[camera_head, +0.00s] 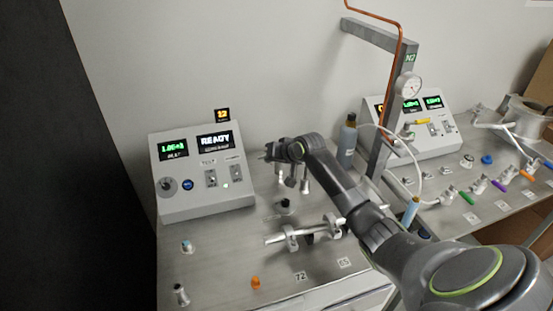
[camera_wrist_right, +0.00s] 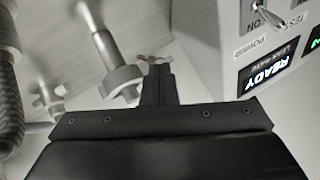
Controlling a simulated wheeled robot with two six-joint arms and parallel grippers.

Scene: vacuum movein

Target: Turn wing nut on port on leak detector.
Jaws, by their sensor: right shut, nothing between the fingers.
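The leak detector (camera_head: 205,205) is the white console at the left of the head view, with a READY display; its panel (camera_wrist_right: 262,75) shows upside down in the wrist view. In the wrist view, a metal pipe (camera_wrist_right: 104,48) ends in a round clamped flange (camera_wrist_right: 122,82), which I take for the port. A small wing-like piece (camera_wrist_right: 150,59), likely the wing nut, shows just beyond my fingertips. My right gripper (camera_wrist_right: 155,72) is shut and empty, close beside the flange; whether it touches the wing piece I cannot tell. My right gripper (camera_head: 271,152) is right of the console in the head view. My left gripper is out of view.
A metal pipe fitting (camera_head: 308,235) lies in front of my right arm. An orange cap (camera_head: 256,282) and small fittings (camera_head: 181,293) stand on the metal bench (camera_head: 225,265).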

